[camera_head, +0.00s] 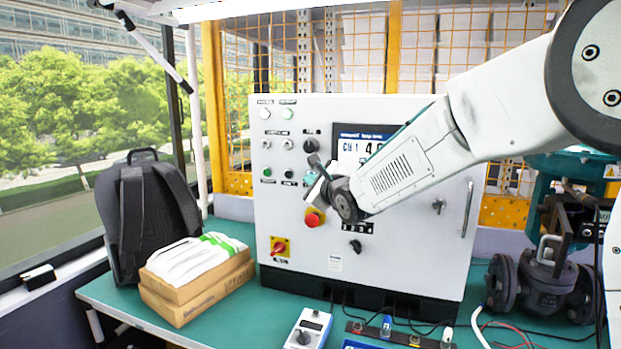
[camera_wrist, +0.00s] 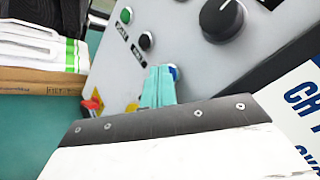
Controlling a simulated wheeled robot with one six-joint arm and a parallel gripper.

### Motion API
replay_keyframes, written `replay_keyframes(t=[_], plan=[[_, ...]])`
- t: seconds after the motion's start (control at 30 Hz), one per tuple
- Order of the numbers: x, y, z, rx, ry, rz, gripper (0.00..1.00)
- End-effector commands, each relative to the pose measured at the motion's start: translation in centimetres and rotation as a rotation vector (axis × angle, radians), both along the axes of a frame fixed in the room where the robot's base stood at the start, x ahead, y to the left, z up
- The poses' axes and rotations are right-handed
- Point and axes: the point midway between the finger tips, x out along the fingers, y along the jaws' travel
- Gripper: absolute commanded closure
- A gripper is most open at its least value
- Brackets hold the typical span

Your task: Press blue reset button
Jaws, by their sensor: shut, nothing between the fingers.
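The blue reset button (camera_wrist: 174,72) shows in the wrist view as a small blue part at the tip of my gripper, on the grey-white panel; the fingers cover most of it. My gripper (camera_wrist: 160,72) has teal fingers closed together, their tips at the button's left edge in the picture. I cannot tell whether they touch it. In the head view, my gripper (camera_head: 310,178) is in front of the control panel (camera_head: 345,265), left of the screen's lower part, and the blue button cannot be made out there.
Near the fingers are a black button (camera_wrist: 145,40), a green button (camera_wrist: 126,15) and a large black knob (camera_wrist: 222,20). A red emergency stop (camera_head: 313,219) sits below my gripper. A red-yellow switch (camera_head: 279,246) is lower left. Boxes (camera_head: 195,290) and a backpack (camera_head: 150,215) stand left.

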Motion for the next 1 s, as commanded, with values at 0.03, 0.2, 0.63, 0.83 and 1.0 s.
replay_keyframes(t=[0.03, 0.2, 0.63, 0.83, 1.0], plan=[[0.0, 0.0, 0.0, 0.000, 0.000, 0.000, 1.00], [-0.7, 0.2, 0.1, -0.001, -0.001, 0.001, 1.00], [-1.5, 0.5, 0.0, 0.000, 0.000, 0.000, 1.00], [-2.4, 0.9, 0.1, 0.001, -0.001, 0.002, 1.00], [-4.1, 1.5, 0.1, 0.002, -0.001, 0.001, 1.00]])
